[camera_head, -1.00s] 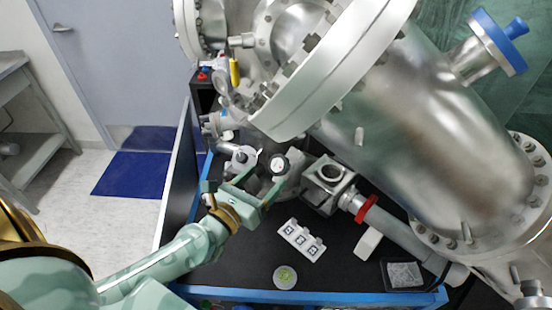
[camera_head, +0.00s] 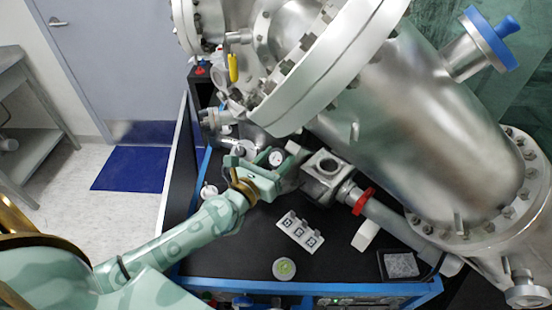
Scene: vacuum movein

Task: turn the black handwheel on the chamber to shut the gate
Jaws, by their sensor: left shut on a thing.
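My left gripper (camera_head: 274,167) reaches in from the lower left, its pale green fingers closed in among the fittings under the large flange. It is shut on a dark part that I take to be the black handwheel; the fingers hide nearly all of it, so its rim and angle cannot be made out. A small round dial gauge (camera_head: 276,158) shows right at the fingers. The silver chamber (camera_head: 425,130) fills the upper right. The gate itself is not seen. My right gripper is not in view.
A metal block with a round port (camera_head: 325,166) is close right of the gripper, then a red clamp ring (camera_head: 363,201) on a pipe. On the dark blue-edged bench lie a white three-square holder (camera_head: 299,233) and a round green-centred dish (camera_head: 284,269).

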